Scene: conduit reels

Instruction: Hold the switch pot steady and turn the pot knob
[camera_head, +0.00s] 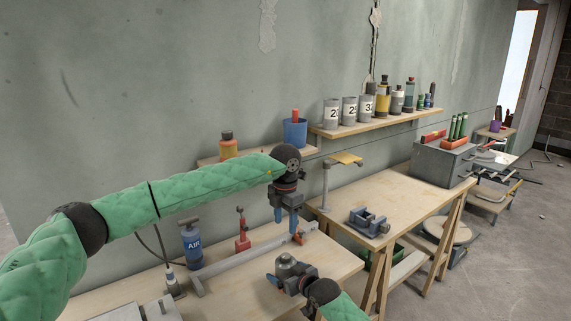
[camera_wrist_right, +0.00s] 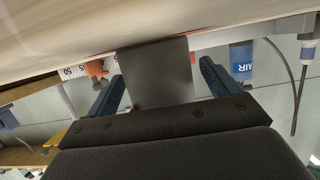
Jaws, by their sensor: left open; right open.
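A grey body with a domed top (camera_head: 287,262), which looks like the switch pot, stands near the front edge of the near bench. My right gripper (camera_head: 289,284) is around it, open, with blue fingers. In the right wrist view a plain grey block-like face (camera_wrist_right: 155,75), apparently the same body, is between the right fingers, with a gap on each side. My left gripper (camera_head: 286,218) is open, fingers pointing down, above and behind the domed body and apart from it. I cannot make out the pot knob clearly.
A long grey rail (camera_head: 235,257) with an orange-red piece (camera_head: 298,238) lies behind the domed body. A blue AIR bottle (camera_head: 192,243) and a red tool (camera_head: 242,232) stand further back. A second bench (camera_head: 410,205) at right carries a blue-grey vise (camera_head: 368,221).

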